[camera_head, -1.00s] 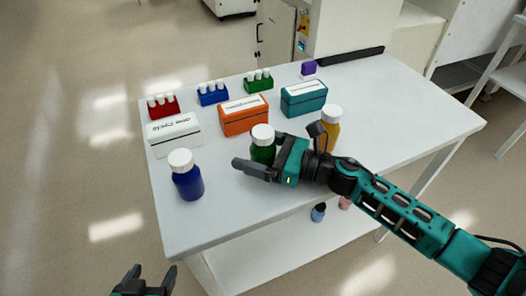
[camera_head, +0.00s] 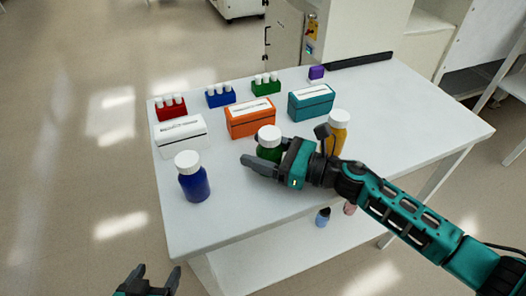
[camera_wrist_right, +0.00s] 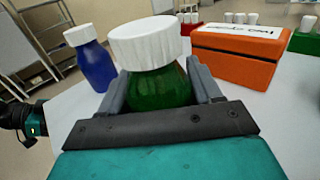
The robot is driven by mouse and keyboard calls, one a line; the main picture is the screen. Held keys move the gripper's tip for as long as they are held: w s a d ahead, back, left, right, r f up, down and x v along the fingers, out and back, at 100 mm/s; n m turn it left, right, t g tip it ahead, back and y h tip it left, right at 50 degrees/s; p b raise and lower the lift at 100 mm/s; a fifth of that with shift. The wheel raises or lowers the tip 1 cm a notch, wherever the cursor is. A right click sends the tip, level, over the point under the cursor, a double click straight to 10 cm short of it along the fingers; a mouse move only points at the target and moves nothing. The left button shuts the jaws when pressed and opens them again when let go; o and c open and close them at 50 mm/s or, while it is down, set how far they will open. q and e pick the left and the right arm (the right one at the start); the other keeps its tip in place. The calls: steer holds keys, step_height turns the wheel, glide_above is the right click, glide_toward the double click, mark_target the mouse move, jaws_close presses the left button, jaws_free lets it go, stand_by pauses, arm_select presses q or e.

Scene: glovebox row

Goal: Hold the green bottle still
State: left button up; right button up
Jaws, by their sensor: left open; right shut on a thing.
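The green bottle (camera_head: 268,153) with a white cap stands upright on the white table. My right gripper (camera_head: 268,160) is shut on it, with a finger on each side of its body. In the right wrist view the green bottle (camera_wrist_right: 158,86) sits between the two grey fingers of my right gripper (camera_wrist_right: 160,92), cap above them. The bottle's lower part is hidden by the gripper. My left gripper (camera_head: 150,278) is open and empty at the bottom left, off the table and over the floor.
A blue bottle (camera_head: 194,184) stands left of the green one, a yellow bottle (camera_head: 339,130) right. White (camera_head: 181,140), orange (camera_head: 250,120) and teal (camera_head: 311,103) boxes and red, blue and green vial racks are behind. The table's front left (camera_head: 210,225) is clear.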

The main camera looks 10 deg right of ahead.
step_height(320, 180, up, 14)
steer(key=p, duration=0.4)
steer(key=shift+r, duration=2.7)
steer(key=o, duration=0.6)
steer(key=c, duration=1)
steer(key=shift+s+a+m+t+h, duration=0.2)
steer(key=shift+a+m+t+h, duration=0.1)
steer(key=shift+t, duration=0.1)
